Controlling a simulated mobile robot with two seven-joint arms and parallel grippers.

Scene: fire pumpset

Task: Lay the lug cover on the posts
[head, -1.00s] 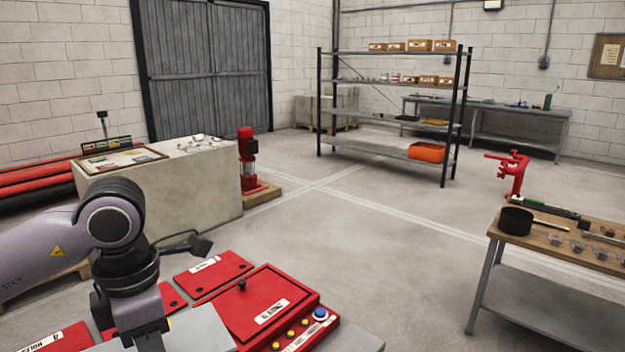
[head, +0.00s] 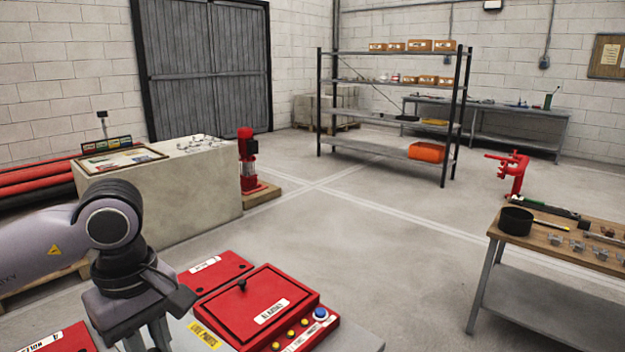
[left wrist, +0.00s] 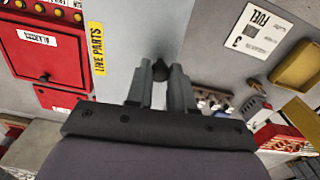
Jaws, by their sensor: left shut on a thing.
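The lug cover (head: 207,334) is a grey plate with a yellow LIVE PARTS label, low in the head view by the red panel box. It also shows in the left wrist view (left wrist: 122,32), with a dark knob (left wrist: 160,70) between my fingers. My left gripper (left wrist: 160,88) is shut on that knob; in the head view the gripper (head: 150,345) is partly cut off by the bottom edge. I cannot make out the posts, nor whether the cover touches anything below. My right gripper is in neither view.
A red ALARMS panel (head: 255,305) with coloured buttons stands right beside the cover. A wooden-topped bench (head: 560,240) stands at far right; the middle floor is clear.

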